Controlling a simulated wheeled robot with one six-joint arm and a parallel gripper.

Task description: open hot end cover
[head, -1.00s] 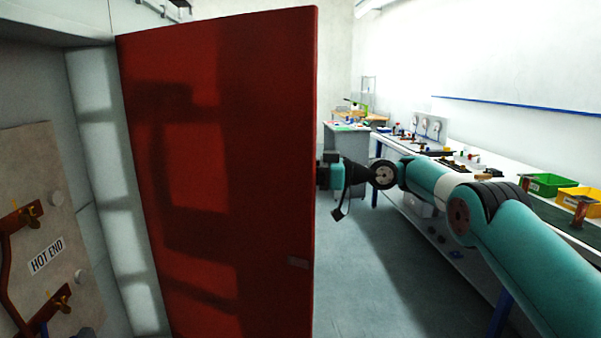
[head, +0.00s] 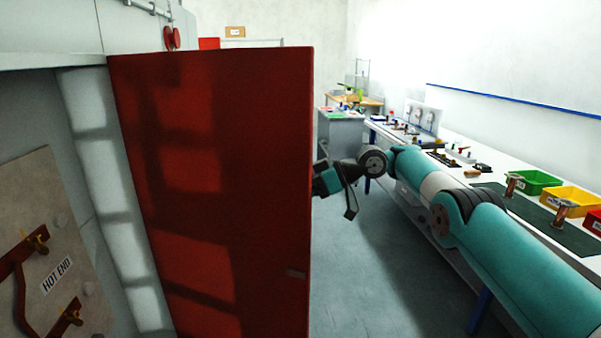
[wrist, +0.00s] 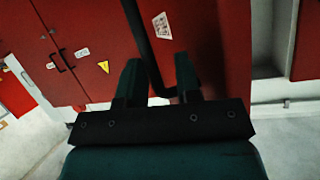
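The red cover (head: 215,190) stands swung out, its edge toward the aisle, in the head view. Left of it the beige panel with the HOT END label (head: 57,275) is exposed, with copper-brown brackets. My gripper is at the cover's right edge, its fingers hidden there behind the cover. In the wrist view my gripper (wrist: 157,75) has its two dark fingers apart. A dark bar handle (wrist: 143,35) runs down between them and bends right near the right finger, in front of a red surface. I cannot tell whether a finger touches it.
A long white bench on the right holds a green bin (head: 537,182), a yellow bin (head: 573,198) and small fittings. A grey cabinet (head: 341,128) stands at the back. The grey floor (head: 370,270) between cover and bench is open.

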